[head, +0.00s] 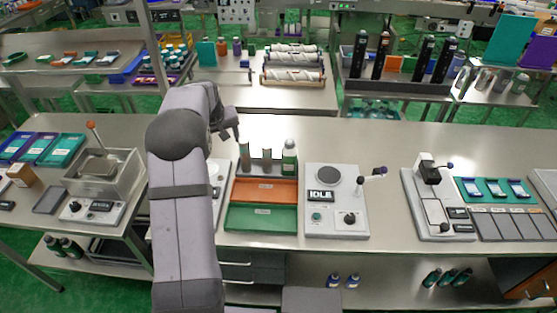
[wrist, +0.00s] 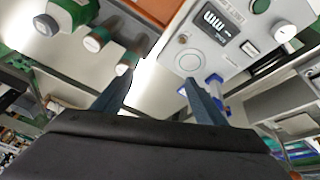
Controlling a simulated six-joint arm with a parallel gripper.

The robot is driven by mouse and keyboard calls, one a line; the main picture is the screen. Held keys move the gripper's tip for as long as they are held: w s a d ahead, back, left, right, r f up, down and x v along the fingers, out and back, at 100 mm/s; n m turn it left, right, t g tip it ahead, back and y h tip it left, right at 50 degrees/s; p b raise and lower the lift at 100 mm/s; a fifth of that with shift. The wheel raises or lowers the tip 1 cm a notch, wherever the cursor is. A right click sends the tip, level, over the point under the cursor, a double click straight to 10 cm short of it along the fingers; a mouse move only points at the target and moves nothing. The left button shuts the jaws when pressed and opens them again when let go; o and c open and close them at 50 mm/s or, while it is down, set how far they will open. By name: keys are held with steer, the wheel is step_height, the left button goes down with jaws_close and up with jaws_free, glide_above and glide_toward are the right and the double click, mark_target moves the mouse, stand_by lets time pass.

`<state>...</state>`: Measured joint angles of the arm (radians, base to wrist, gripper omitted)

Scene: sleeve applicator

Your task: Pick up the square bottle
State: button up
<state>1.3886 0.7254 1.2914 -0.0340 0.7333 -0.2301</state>
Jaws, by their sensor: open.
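A green bottle with a pale cap (head: 289,158) stands at the back right of a tray with an orange and a green section (head: 262,217). It also shows at the top left of the wrist view (wrist: 72,12). Two slimmer containers (head: 267,161) (head: 244,157) stand to its left. My gripper (head: 230,132) is above and behind the tray's left end, apart from the bottles. In the wrist view my gripper (wrist: 160,84) is open with nothing between its fingers.
A grey device with an IDLE display (head: 336,205) and a lever stands right of the tray. Another lever device (head: 435,200) is farther right. A metal basin (head: 103,172) is at left. Bare bench (head: 385,225) lies between the two devices.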

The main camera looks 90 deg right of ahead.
mark_target(291, 144)
steer(key=s+d+m, duration=0.1)
steer(key=s+d, duration=0.1)
steer(key=s, duration=0.4)
steer(key=s+d+f+m+g, duration=0.1)
steer(key=s+d, duration=0.1)
steer(key=s, duration=0.5)
steer(key=s+d+f+m+h, duration=0.1)
steer(key=s+d, duration=0.1)
steer(key=s, duration=0.4)
steer(key=shift+s+d+g, duration=0.1)
steer(key=shift+s+g, duration=0.2)
steer(key=shift+s, duration=0.1)
steer(key=s+f, duration=0.1)
steer(key=s+f+m+b, duration=0.1)
steer(key=shift+a+f, duration=0.3)
steer(key=shift+a, duration=0.1)
steer(key=shift+a+f+m+t+y+b, duration=0.2)
steer(key=shift+a+f+t+b, duration=0.1)
steer(key=shift+f, duration=0.25)
steer(key=shift+a+f+m+t+y+b, duration=0.2)
steer(key=shift+a+f+b, duration=0.05)
steer(key=shift+f, duration=0.3)
steer(key=shift+w+a+f, duration=0.1)
steer(key=shift+w+f, duration=0.05)
steer(key=shift+p+x, duration=1.65)
steer(key=shift+x, duration=2)
steer(key=c, duration=1.4)
